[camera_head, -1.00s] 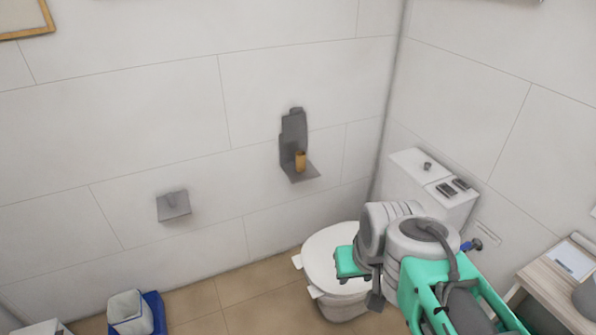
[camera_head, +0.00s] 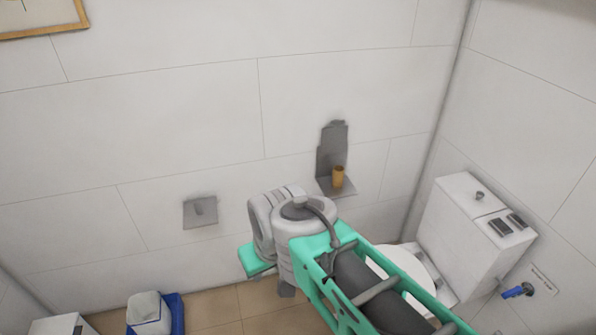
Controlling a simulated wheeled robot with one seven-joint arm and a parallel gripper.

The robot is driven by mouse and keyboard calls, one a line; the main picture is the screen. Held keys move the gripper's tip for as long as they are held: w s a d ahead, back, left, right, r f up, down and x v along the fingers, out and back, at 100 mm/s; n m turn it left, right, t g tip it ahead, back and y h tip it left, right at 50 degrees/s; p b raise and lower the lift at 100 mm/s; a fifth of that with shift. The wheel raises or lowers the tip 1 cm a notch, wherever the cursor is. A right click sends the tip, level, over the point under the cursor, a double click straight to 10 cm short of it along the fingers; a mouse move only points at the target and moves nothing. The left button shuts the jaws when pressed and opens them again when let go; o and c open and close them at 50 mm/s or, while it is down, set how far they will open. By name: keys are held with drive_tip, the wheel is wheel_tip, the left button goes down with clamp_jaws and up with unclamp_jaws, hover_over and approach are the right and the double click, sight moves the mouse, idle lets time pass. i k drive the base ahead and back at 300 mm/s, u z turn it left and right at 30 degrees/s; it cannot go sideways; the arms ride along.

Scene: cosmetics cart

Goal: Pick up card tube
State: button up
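A small brown card tube (camera_head: 338,177) stands upright on the ledge of a dark grey wall holder (camera_head: 331,150), right of the picture's middle. My arm reaches in from the lower right, and its grey wrist end is below and left of the tube, clearly apart from it. The green part at the arm's end (camera_head: 257,261) points left, in front of the wall. My fingers cannot be made out, so whether they are open or shut does not show. Nothing is seen held.
A white toilet (camera_head: 466,240) stands at the right, partly hidden by my arm. A grey plate (camera_head: 200,212) is on the wall at the left. A blue bin with a white liner (camera_head: 150,312) stands on the tan floor. A blue valve (camera_head: 517,291) is at the lower right.

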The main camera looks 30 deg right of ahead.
sight(337, 178)
drive_tip(key=z, duration=0.1)
drive_tip(key=i, duration=1.1)
drive_tip(key=z, duration=0.55)
